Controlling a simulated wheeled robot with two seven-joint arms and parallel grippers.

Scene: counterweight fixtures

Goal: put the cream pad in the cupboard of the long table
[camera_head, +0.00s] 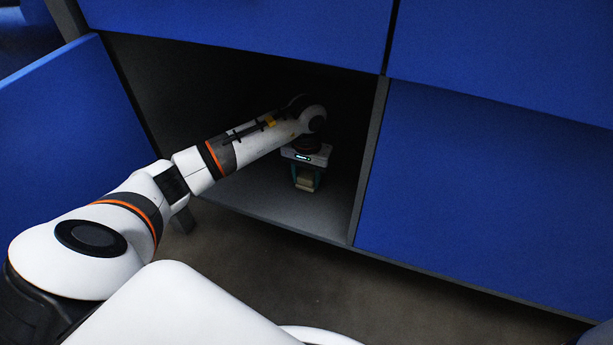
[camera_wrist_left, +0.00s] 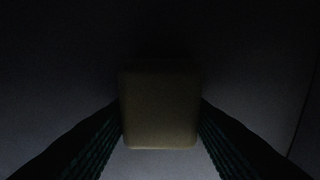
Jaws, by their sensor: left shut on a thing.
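The cream pad (camera_head: 306,184) is between the fingers of my left gripper (camera_head: 307,180), inside the open cupboard (camera_head: 270,205) of the long table. In the left wrist view the pad (camera_wrist_left: 160,108) is dark, with one ridged finger on each side of it; the left gripper (camera_wrist_left: 160,130) is shut on it. The pad is low, close to the cupboard floor; I cannot tell whether it touches. My right gripper is not in view.
The blue cupboard door (camera_head: 50,130) stands open at the left. Blue panels (camera_head: 480,180) flank the opening on the right, past a grey upright (camera_head: 368,165). The cupboard floor around the pad looks bare. The back of the cupboard is in deep shadow.

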